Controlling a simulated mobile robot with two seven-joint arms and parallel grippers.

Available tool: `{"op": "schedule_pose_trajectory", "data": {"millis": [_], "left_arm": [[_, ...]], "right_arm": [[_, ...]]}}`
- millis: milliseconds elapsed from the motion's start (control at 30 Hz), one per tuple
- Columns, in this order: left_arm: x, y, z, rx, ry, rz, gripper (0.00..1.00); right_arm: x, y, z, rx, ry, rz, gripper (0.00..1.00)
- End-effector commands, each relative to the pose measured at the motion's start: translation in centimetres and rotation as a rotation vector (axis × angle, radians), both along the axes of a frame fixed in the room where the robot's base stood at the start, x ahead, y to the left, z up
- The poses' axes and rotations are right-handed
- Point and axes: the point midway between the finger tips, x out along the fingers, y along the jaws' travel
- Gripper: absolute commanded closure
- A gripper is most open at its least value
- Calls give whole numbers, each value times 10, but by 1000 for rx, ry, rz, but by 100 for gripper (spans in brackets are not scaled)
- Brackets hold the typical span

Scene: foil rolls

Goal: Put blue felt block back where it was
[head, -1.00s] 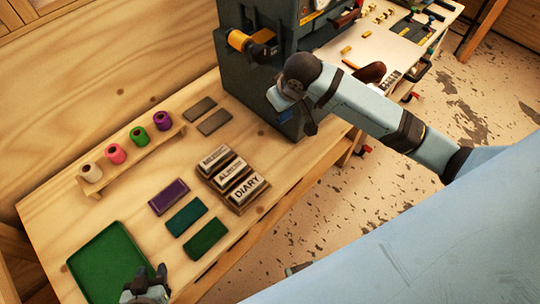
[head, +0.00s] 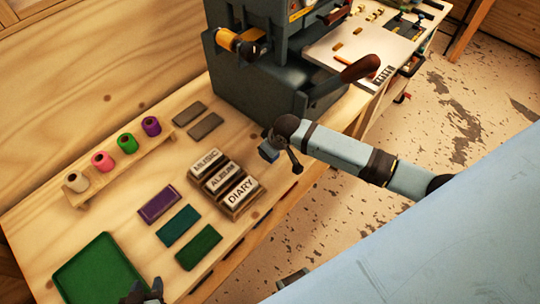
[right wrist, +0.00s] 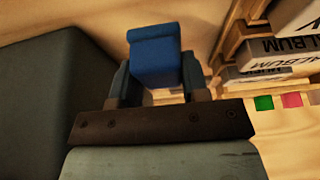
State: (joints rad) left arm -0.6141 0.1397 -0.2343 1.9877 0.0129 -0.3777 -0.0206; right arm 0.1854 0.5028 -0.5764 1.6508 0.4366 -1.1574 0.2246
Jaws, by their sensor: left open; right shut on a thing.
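The blue felt block (right wrist: 153,52) is held upright between the two fingers of my right gripper (right wrist: 155,80) in the right wrist view. In the head view my right gripper (head: 268,150) hangs above the bench's right side, between the dark machine and the label tray; the block is too small there to tell from the fingers. My left gripper (head: 146,292) is open and empty at the bottom edge, beside the green tray, partly cut off.
A wooden tray with MUSIC, ALBUM and DIARY blocks (head: 241,191) sits mid-bench. Purple (head: 159,205), teal (head: 178,225) and green (head: 199,247) pads lie nearby. Two grey slabs (head: 189,113) lie behind. Foil rolls (head: 126,142) stand on a rack. The dark machine (head: 260,90) stands behind.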

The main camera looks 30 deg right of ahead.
Motion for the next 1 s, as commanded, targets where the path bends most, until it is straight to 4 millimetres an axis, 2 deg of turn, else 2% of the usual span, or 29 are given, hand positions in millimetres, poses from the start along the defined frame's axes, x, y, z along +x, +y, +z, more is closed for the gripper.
{"op": "schedule_pose_trajectory", "data": {"millis": [167, 333, 700, 733, 833, 1000], "left_arm": [[0, 0, 0, 0, -1, 0, 57], [1, 0, 1, -1, -5, 0, 57], [1, -1, 3, -3, -8, 1, 57], [1, -1, 3, -3, -8, 1, 57], [1, -1, 3, -3, -8, 1, 57], [1, -1, 2, -3, -6, 0, 57]], "right_arm": [[-1, 0, -15, 0, 2, 0, 80], [-1, 0, -38, 0, 2, 0, 80], [0, 0, -43, 0, 1, 0, 80], [0, 0, -43, 0, 1, 0, 56], [0, 0, -43, 0, 0, 0, 33], [0, 0, -43, 0, 0, 0, 33]]}}
